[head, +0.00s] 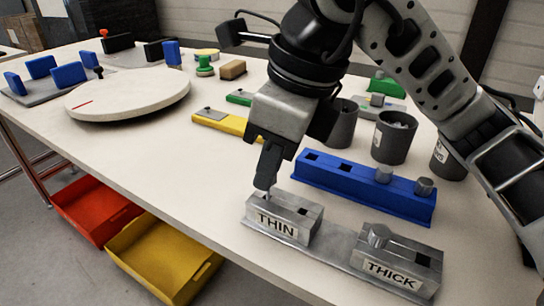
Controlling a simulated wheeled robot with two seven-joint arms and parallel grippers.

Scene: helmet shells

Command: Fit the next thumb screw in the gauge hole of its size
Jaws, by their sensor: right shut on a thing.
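The gauge stands at the front of the table as a grey metal base with a THIN block (285,226) and a THICK block (395,268). My right gripper (266,188) points down over the left part of the THIN block, shut on a thumb screw (267,193) that is mostly hidden by the fingers. I cannot tell how deep the screw is in a hole. The THIN block's right hole is open. One thumb screw (379,236) stands in the THICK block's left hole; its right hole is empty. The blue rack (365,187) has two empty holes at left and thumb screws (384,175) (424,186) at right. My left gripper is out of view.
Grey cups (393,140) stand behind the blue rack. A yellow block (222,122) lies left of my arm. A round white turntable (128,95) is farther left. Red (95,208) and yellow (165,258) bins sit below the table edge. The left front tabletop is clear.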

